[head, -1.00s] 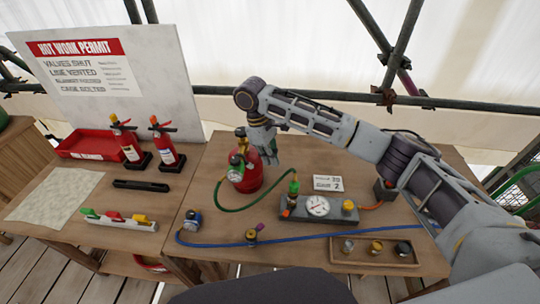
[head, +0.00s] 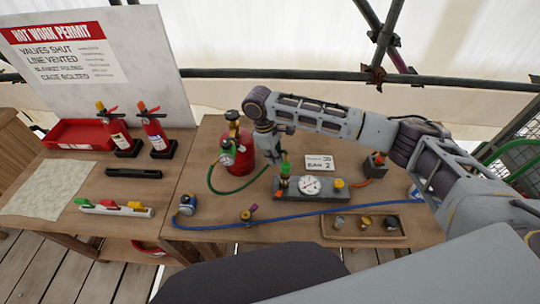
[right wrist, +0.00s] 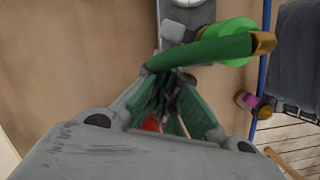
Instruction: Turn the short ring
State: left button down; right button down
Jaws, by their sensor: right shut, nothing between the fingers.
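A grey block with a white dial (head: 310,185) lies on the right-hand table. A green fitting (head: 284,168) stands upright at its left end, and a yellow knob (head: 338,184) sits at its right end. I cannot tell which part is the short ring. My right gripper (head: 274,162) points down, just left of and behind the green fitting. It is shut and empty. In the right wrist view its fingers (right wrist: 172,108) are together beside the green hose (right wrist: 205,50), which hides part of them. Whether they touch it is unclear. My left gripper is out of view.
A red cylinder (head: 240,150) with a green-rimmed gauge (head: 227,156) stands close left of my right gripper. A blue hose (head: 290,216) crosses the table front. A wooden tray (head: 365,238) holds small fittings. Red extinguishers (head: 155,136) stand on the left table.

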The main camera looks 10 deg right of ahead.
jog(key=shift+s+d, duration=0.25)
jog(key=shift+d, duration=0.1)
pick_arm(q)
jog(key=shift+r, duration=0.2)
